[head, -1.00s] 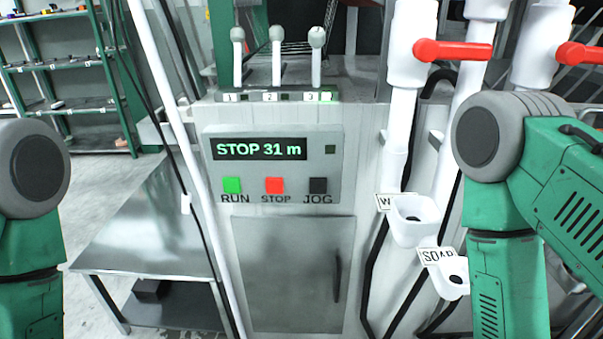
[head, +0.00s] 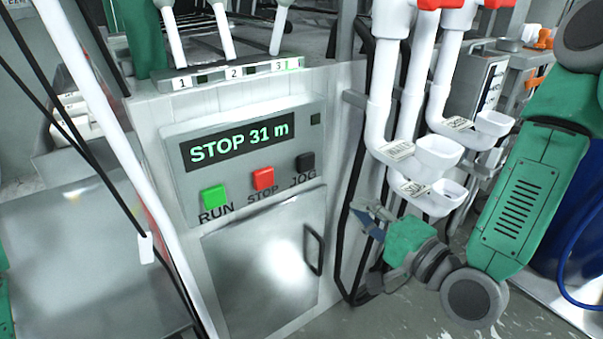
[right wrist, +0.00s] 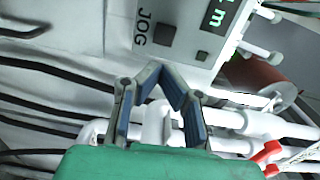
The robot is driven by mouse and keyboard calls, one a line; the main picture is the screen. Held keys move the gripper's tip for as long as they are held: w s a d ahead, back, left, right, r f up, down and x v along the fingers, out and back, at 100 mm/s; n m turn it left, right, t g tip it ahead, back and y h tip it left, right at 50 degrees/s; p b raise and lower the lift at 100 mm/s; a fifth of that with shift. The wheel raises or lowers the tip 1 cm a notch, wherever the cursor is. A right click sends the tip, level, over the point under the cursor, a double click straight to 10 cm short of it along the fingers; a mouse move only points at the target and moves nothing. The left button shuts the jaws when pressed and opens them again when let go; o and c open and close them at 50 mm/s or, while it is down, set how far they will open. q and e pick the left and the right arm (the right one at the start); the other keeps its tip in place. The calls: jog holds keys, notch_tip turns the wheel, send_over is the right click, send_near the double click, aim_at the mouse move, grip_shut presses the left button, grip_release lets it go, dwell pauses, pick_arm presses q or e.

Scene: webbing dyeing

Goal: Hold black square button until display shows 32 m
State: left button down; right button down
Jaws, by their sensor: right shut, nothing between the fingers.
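The black square button (head: 306,162), above the word JOG, is on the grey control panel (head: 178,160), right of the red and green buttons. The display (head: 240,145) reads "STOP 31 m". My right gripper (head: 364,212) is below and right of the black button in the head view, apart from the panel. In the right wrist view its fingers (right wrist: 162,70) are shut and empty, with the tips close together. The black button (right wrist: 167,33) appears beyond the tips there, with a gap between. My left gripper is out of view.
A green RUN button (head: 214,198) and a red STOP button (head: 263,178) sit left of the black one. White pipes (head: 380,85) and white cups (head: 437,195) stand right of the panel. A cabinet door (head: 262,265) with a handle is below. Numbered levers (head: 222,35) are above.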

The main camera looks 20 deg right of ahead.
jog(key=b, duration=0.5)
send_near(306, 165)
jog(key=x, duration=0.7)
jog(key=shift+w+d+f, duration=0.1)
jog(key=shift+w+d, duration=0.1)
jog(key=shift+d, duration=0.1)
jog(key=shift+w+a, duration=0.3)
jog(key=shift+a, duration=0.25)
